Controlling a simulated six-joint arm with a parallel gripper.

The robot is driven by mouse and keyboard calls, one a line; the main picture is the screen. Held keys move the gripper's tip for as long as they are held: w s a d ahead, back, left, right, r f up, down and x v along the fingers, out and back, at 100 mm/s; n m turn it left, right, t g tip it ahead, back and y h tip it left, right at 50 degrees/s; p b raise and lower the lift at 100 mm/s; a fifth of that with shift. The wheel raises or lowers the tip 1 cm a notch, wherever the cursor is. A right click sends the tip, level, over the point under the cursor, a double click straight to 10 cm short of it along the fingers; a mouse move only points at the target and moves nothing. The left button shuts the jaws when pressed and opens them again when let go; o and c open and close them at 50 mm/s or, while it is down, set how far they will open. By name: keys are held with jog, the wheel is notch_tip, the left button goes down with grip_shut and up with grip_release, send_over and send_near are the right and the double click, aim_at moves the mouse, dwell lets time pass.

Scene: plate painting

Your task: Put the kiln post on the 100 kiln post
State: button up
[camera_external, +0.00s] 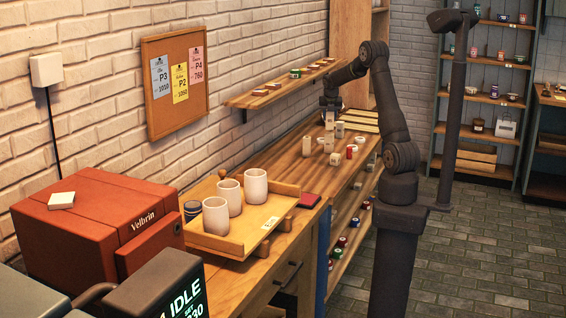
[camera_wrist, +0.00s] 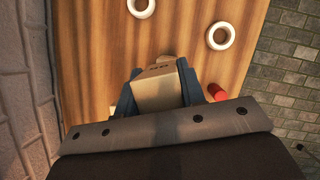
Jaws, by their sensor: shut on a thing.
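My gripper (camera_wrist: 158,84) is shut on a beige, square-sided kiln post (camera_wrist: 157,92), with one dark finger on each side of it. Small dark marks show on its upper edge, too small to read. In the external view my gripper (camera_external: 330,106) is over the far part of the wooden bench, with the pale held post (camera_external: 330,122) below it. Several pale posts stand close by, among them one (camera_external: 339,130) just right of the held post and one (camera_external: 307,146) at the left. I cannot tell which is the 100 kiln post.
Two white ring-shaped pieces (camera_wrist: 221,36) and a red cylinder (camera_wrist: 216,91) stand near the held post. The brick wall (camera_wrist: 25,80) is close on the left. A shelf (camera_external: 285,87) with small pieces juts out above the bench. A tray (camera_external: 240,240) with white cups is nearer.

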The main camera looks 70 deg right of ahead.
jog(key=shift+f, duration=1.05)
jog(key=shift+f, duration=0.15)
jog(key=o, duration=1.2)
jog(key=shift+c, duration=0.2)
jog(key=v, duration=1.2)
